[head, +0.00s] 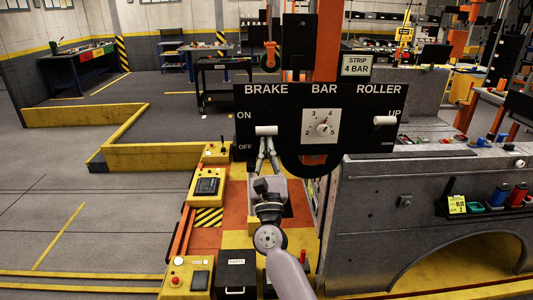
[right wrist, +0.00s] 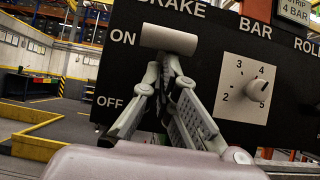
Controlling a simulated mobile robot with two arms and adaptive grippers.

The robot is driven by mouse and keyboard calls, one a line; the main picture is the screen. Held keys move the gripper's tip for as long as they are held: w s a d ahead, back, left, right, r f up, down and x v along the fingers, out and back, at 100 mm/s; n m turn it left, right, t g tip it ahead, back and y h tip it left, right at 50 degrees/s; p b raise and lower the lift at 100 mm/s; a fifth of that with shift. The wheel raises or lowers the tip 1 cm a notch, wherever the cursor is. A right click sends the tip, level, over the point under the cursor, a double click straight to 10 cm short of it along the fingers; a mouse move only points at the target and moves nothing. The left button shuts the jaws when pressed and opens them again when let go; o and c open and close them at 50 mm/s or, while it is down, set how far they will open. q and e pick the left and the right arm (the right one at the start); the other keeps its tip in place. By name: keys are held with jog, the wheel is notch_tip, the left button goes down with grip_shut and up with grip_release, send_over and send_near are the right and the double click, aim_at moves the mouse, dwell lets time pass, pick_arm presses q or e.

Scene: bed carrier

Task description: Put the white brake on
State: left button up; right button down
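The white brake handle (head: 266,130) is a short horizontal cylinder at the left of the black panel, under the word BRAKE. In the head view it appears between the ON and OFF labels; in the right wrist view the handle (right wrist: 169,39) appears level with ON. My right gripper (head: 267,141) is directly below it, pointing up at the panel. Its fingertips (right wrist: 164,62) are together just under the handle, touching or nearly so; I cannot tell which. Nothing shows between them. My left gripper is not in view.
The panel also carries a BAR dial (head: 323,129) and a white ROLLER handle (head: 384,121) near UP. A grey machine side (head: 400,210) stands at the right. A yellow control box (head: 206,187) stands left of my right arm. Open floor lies farther left.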

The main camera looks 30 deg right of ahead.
aim_at(266, 131)
notch_tip(266, 131, up, 2)
jog(key=shift+s+a+r, duration=0.1)
jog(key=shift+r, duration=0.15)
jog(key=shift+r, duration=0.2)
dwell(0.6)
